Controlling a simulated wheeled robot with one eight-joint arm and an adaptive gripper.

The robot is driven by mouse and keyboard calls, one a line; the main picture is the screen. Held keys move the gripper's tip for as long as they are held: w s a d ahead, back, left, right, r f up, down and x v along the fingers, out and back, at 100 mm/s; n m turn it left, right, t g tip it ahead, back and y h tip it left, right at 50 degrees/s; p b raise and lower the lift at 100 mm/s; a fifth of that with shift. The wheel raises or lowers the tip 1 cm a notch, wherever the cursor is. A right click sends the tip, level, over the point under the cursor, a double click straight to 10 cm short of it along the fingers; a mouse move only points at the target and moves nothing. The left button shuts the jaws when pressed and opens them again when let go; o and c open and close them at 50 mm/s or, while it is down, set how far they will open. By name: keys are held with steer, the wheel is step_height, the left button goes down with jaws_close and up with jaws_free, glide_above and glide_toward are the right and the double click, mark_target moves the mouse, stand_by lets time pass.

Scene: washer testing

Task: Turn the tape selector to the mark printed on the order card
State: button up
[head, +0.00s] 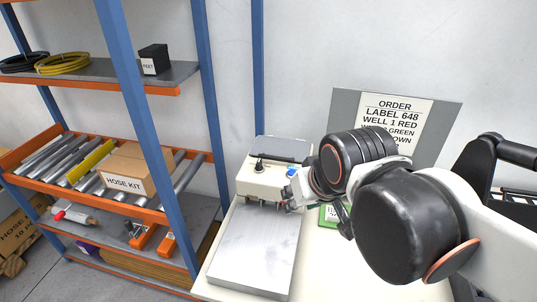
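A cream machine (262,181) stands on the bench, with a small black knob (259,164) on its top, likely the tape selector. The knob's marks are too small to read. The order card (385,108) is on a grey board against the wall. It reads "ORDER, LABEL 648, WELL 1 RED"; lower lines are partly hidden by my arm.
A blue button (291,172) is on the machine's right. A flat metal plate (255,250) lies in front. A green item (328,214) with a white label is partly behind my arm. A shelf rack (180,160) with a hose kit box (130,170) stands left.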

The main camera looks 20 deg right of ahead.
steer(key=w+r+m+g+p, duration=0.1)
steer(key=w+r+g+p, duration=0.1)
steer(key=w+r, duration=0.45)
steer(key=m+g+p, duration=0.5)
steer(key=p, duration=0.2)
glide_above(259, 162)
step_height(259, 162, down, 6)
step_height(259, 162, down, 14)
steer(key=shift+a+f+b, duration=0.1)
steer(key=shift+b, duration=0.8)
jaws_close()
